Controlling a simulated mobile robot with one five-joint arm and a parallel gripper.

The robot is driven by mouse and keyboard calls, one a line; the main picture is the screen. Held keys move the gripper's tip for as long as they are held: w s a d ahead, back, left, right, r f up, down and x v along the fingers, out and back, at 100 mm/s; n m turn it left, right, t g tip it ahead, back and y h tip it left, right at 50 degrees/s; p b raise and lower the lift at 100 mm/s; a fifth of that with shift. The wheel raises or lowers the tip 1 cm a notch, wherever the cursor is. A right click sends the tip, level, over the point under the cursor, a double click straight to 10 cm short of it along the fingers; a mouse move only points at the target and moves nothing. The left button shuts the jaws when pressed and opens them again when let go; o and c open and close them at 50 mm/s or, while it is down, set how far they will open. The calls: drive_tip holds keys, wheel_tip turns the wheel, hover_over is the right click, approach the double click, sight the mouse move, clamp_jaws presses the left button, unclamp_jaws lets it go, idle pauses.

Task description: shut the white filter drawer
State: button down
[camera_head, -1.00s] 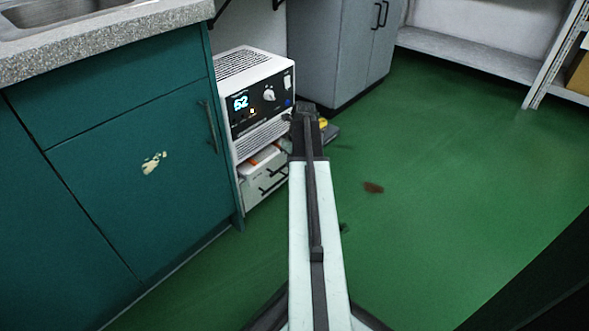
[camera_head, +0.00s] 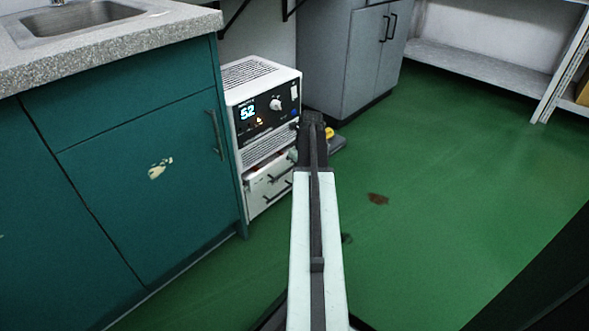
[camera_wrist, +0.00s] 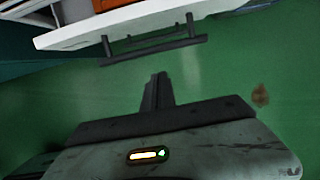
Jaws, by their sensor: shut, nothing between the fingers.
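The white filter drawer (camera_head: 262,185) is low in the front of a white unit (camera_head: 262,78) beside the green cabinet. In the wrist view, the drawer's white front edge (camera_wrist: 135,27) crosses the top, with a dark bar handle (camera_wrist: 150,50) on it. The drawer stands out from the unit, and something orange shows behind the edge. My gripper (camera_wrist: 158,82) is shut and empty, below the handle in the wrist view, with green floor visible between. In the head view, my arm hides the drawer's right side and the fingertips are hard to make out.
The green cabinet (camera_head: 150,170) with a sink counter stands left of the unit. A grey cabinet (camera_head: 345,60) stands behind right. A yellow and dark object (camera_head: 333,138) lies on the floor beyond my arm. Open green floor (camera_head: 450,190) lies to the right.

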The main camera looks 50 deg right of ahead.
drive_tip(key=s+p+v, duration=0.1)
drive_tip(key=p+v, duration=0.9)
drive_tip(key=v, duration=0.1)
drive_tip(key=w+f+b, duration=0.6)
drive_tip(key=f+b, duration=0.5)
drive_tip(key=shift+t, duration=0.4)
